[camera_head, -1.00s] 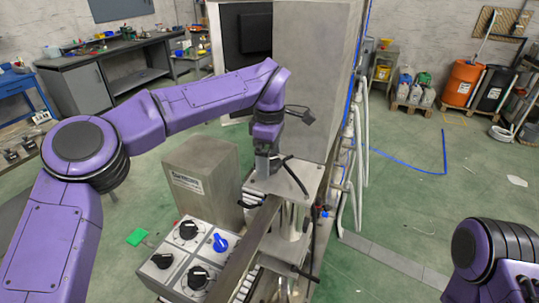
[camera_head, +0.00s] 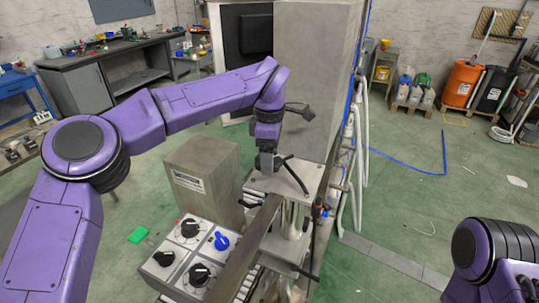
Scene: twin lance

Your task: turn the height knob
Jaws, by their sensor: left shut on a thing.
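My left gripper (camera_head: 266,164) points down at the grey metal top plate (camera_head: 318,178) of the machine, in the middle of the head view. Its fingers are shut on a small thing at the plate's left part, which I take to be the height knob. The knob itself is hidden by the fingers and wrist. My right arm shows only at the lower right corner, and its gripper is out of view.
A control box (camera_head: 170,252) with several black knobs and one blue knob (camera_head: 221,241) stands at the lower left. A grey block (camera_head: 204,178) is left of the gripper. A tall grey column (camera_head: 315,75) rises right behind it. A black lever (camera_head: 296,176) sticks out close by.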

